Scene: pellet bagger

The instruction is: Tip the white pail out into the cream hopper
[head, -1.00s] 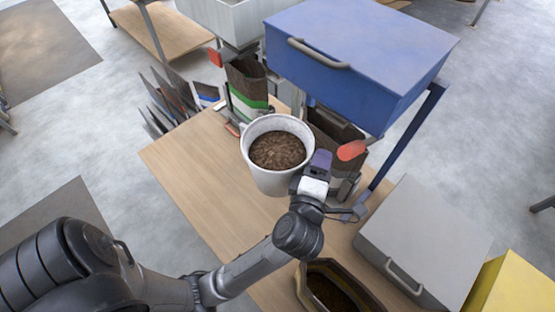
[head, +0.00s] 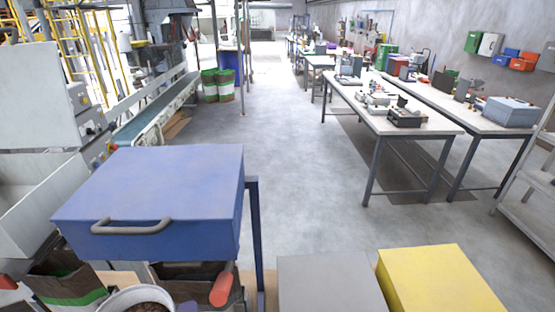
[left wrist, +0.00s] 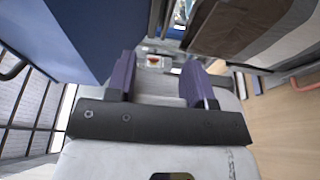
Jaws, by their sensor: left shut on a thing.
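The white pail (head: 118,299) shows only as a rim and some brown contents at the bottom edge of the head view. The rest of it is cut off. My left gripper (left wrist: 158,66) shows its two purple fingers in the left wrist view and is shut on the pail. A bit of purple at the pail's right, in the head view, seems to be part of it. A pale open-topped bin (head: 45,205), which looks like the cream hopper, stands at the left, left of the blue bin and beyond the pail. My right gripper is not in view.
A blue bin (head: 150,195) with a closed lid and grey handle stands just beyond the pail. Grey (head: 330,285) and yellow (head: 438,280) lids are at the right.

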